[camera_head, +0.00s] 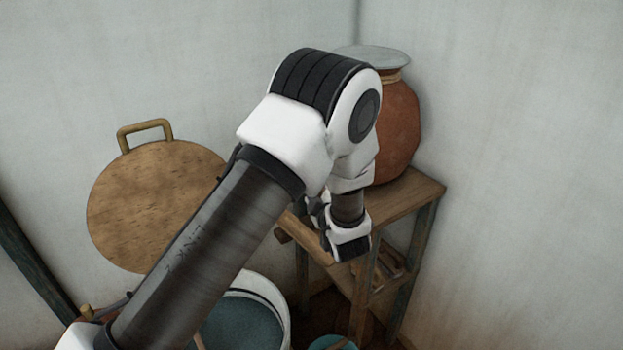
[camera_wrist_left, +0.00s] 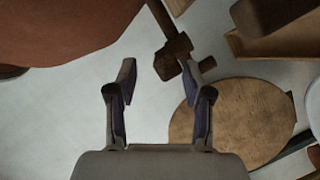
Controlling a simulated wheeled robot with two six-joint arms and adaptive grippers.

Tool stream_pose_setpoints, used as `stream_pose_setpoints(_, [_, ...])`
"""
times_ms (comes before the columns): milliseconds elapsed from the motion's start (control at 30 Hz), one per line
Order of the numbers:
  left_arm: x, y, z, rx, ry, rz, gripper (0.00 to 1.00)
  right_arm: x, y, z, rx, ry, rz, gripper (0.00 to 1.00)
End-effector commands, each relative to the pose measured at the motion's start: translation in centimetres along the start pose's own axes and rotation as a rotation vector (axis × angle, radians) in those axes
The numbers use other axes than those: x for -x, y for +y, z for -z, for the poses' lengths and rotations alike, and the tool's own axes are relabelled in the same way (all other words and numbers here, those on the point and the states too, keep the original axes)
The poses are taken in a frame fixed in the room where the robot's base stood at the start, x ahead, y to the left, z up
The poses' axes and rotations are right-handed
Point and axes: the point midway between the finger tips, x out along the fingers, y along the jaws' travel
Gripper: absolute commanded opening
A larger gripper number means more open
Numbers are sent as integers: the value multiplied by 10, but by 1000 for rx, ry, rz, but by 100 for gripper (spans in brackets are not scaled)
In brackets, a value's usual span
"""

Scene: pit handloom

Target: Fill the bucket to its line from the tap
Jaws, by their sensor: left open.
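A clay pot (camera_head: 399,130) with a pale lid stands on a wooden stand; its brown side fills the upper left of the left wrist view (camera_wrist_left: 70,25). A wooden tap-like piece (camera_wrist_left: 173,55) shows beyond my left gripper (camera_wrist_left: 160,76), near its right fingertip. The gripper's fingers are apart, with nothing seen held between them. In the head view my left arm hides its fingers. A white-rimmed vessel (camera_head: 272,289) with blue-green contents is partly behind my arm. A teal vessel (camera_head: 333,342) is cut off at the bottom edge. I cannot make out a fill line on either.
The wooden stand (camera_head: 425,192) has a lower shelf holding small items. A round wooden board (camera_head: 140,205) with a handle is against the left wall; it also shows in the left wrist view (camera_wrist_left: 235,115). Bare wall lies at the right.

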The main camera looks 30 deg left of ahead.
Motion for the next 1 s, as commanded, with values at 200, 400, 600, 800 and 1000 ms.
stream_pose_setpoints(200, [-38,0,1,1,1,3,51,11,0,1,3,2,0,40])
stream_pose_setpoints(400, [-46,-1,0,-2,0,1,51,11,0,1,2,2,0,40])
stream_pose_setpoints(600, [-45,-1,0,-2,0,1,19,11,0,1,2,2,0,40])
stream_pose_setpoints(800, [-46,-1,0,-1,0,1,0,11,0,1,2,2,0,40])
stream_pose_setpoints(1000, [-46,-1,1,-3,-8,-5,0,8,0,1,2,2,0,40])
